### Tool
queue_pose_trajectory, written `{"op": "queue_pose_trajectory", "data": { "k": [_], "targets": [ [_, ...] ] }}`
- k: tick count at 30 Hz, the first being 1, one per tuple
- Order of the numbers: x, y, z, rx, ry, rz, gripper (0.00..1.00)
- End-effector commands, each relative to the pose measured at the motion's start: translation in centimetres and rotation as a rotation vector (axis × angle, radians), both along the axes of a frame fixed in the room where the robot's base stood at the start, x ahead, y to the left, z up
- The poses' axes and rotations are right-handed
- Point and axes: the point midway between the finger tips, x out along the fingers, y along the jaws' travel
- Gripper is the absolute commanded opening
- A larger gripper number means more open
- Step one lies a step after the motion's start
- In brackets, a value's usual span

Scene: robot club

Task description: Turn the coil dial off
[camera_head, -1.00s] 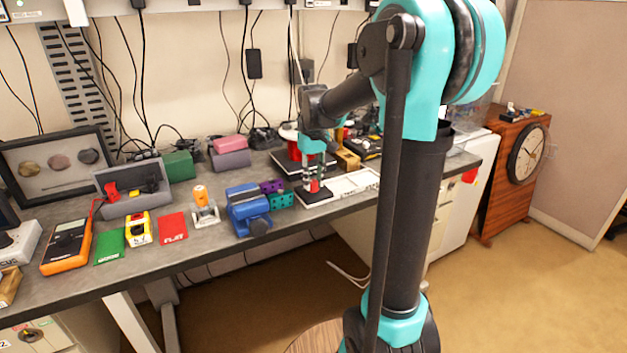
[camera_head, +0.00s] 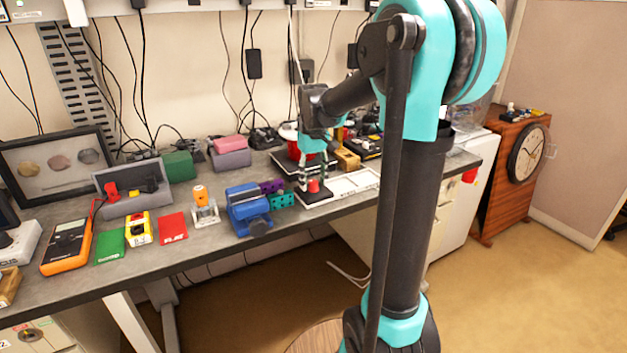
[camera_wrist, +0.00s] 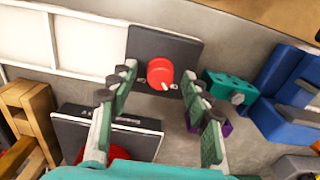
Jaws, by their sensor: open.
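The coil dial is a red round knob (camera_wrist: 160,73) on a black square base (camera_wrist: 176,46). It also shows in the head view as a red knob (camera_head: 313,186) on its black base (camera_head: 318,195) near the bench's front edge. My gripper (camera_head: 313,178) points down at it. In the wrist view the fingers of my gripper (camera_wrist: 157,80) are spread apart, one on each side of the knob, with visible gaps. White marks lie beside the knob; its setting is too small to read.
A white sectioned tray (camera_head: 355,183) lies right of the base. A teal perforated block (camera_head: 283,201) and a blue vise (camera_head: 248,210) stand to its left. Behind are a wooden block (camera_head: 347,160) and a red round thing on a black plate (camera_head: 290,166).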

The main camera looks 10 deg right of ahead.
Motion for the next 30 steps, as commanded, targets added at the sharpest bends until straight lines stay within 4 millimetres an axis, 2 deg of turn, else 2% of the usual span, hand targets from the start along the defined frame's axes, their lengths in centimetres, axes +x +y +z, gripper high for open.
{"op": "queue_pose_trajectory", "data": {
  "k": [5,12,18,24,30],
  "targets": [
    [0.0,0.0,2.1,0.000,0.000,0.000,0.49],
    [0.0,0.0,7.1,0.000,0.000,0.000,0.49],
    [0.0,0.0,10.3,0.000,0.000,0.000,0.49],
    [0.0,0.0,11.7,0.000,0.000,0.000,0.49],
    [0.0,0.0,11.8,0.000,0.000,0.000,0.49]
  ]
}}
